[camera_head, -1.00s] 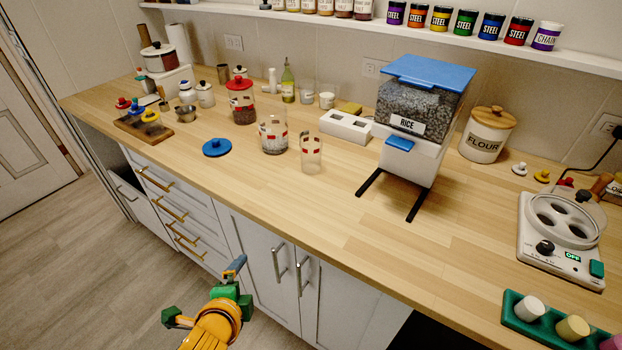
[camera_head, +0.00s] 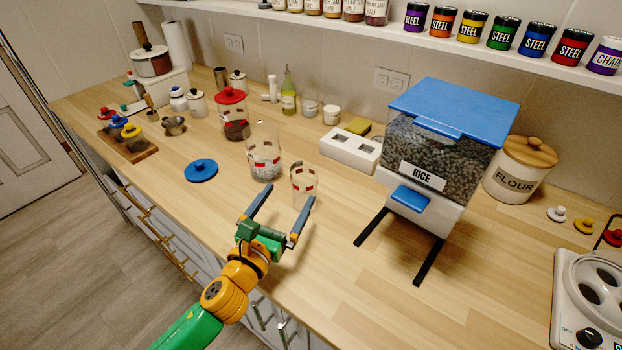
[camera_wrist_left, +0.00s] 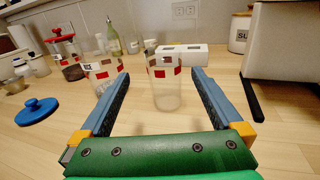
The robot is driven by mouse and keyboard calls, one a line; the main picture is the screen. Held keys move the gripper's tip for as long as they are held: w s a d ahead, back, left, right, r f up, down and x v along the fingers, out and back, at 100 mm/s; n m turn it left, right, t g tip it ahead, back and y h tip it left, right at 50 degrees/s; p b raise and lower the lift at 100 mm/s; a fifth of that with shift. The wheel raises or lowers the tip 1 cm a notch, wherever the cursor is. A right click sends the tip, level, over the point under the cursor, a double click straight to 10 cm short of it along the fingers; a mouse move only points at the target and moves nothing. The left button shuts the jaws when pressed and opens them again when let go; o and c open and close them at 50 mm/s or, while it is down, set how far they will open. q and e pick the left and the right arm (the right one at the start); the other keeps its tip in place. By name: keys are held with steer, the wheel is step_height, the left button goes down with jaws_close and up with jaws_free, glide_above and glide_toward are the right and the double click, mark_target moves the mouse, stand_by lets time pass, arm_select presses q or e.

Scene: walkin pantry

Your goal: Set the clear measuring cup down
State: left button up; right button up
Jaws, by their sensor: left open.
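The clear measuring cup (camera_head: 304,183) with red marks stands upright on the wooden counter (camera_head: 340,275), and looks empty. My left gripper (camera_head: 288,194) is open in front of the cup, its two blue-grey fingers pointing toward it. In the left wrist view, the cup (camera_wrist_left: 165,85) stands upright beyond and between the open fingers; I see no finger touching it. A taller clear jar with pale grains (camera_head: 265,162) stands just left of the cup. My right gripper is not in view.
The rice dispenser (camera_head: 437,150) with black feet stands to the right of the cup. A blue lid (camera_head: 201,170) lies left. A white block (camera_head: 350,150) and a red-lidded jar (camera_head: 233,115) stand behind. Bare counter lies in front and right of the cup.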

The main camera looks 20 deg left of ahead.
mark_target(309, 166)
arm_select(q)
steer(key=shift+w+r, duration=0.25)
steer(key=shift+w, duration=0.3)
steer(key=shift+w+r, duration=0.2)
steer(key=shift+w, duration=0.3)
steer(key=w, duration=0.3)
steer(key=w+d+p, duration=0.1)
steer(key=w, duration=0.2)
steer(key=shift+w+d+f, duration=0.2)
steer(key=shift+w, duration=0.1)
steer(key=shift+s+r, duration=0.1)
steer(key=shift+s, duration=0.05)
steer(key=c, duration=0.3)
jaws_close()
